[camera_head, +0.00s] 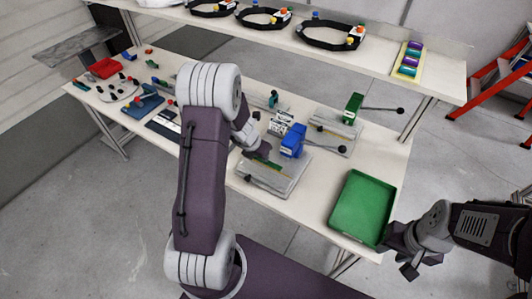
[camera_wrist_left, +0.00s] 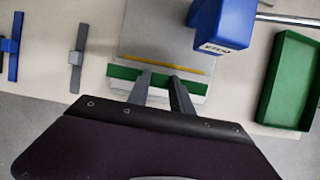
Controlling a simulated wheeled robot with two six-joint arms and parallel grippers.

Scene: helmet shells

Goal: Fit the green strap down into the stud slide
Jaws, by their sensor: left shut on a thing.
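The green strap (camera_wrist_left: 125,73) lies crosswise between the fingers of my left gripper (camera_wrist_left: 162,88) in the left wrist view, with its ends out on both sides. In the head view the strap (camera_head: 268,162) shows as a short green strip over the grey fixture plate (camera_head: 273,184). My left arm hides most of that gripper. A white strip (camera_wrist_left: 120,84) shows along the strap's near side; I cannot tell whether the strap touches it or sits in it. I cannot clearly make out the stud slide. My right gripper (camera_head: 402,257) is empty, fingers apart, beside the green tray.
A blue block (camera_head: 292,141) stands at the plate's far edge, close to my left gripper. The empty green tray (camera_head: 362,206) is to the right. Another fixture with a green block (camera_head: 352,107) stands behind. Several tools and parts crowd the table's left. A shelf (camera_head: 400,40) holds several black bands.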

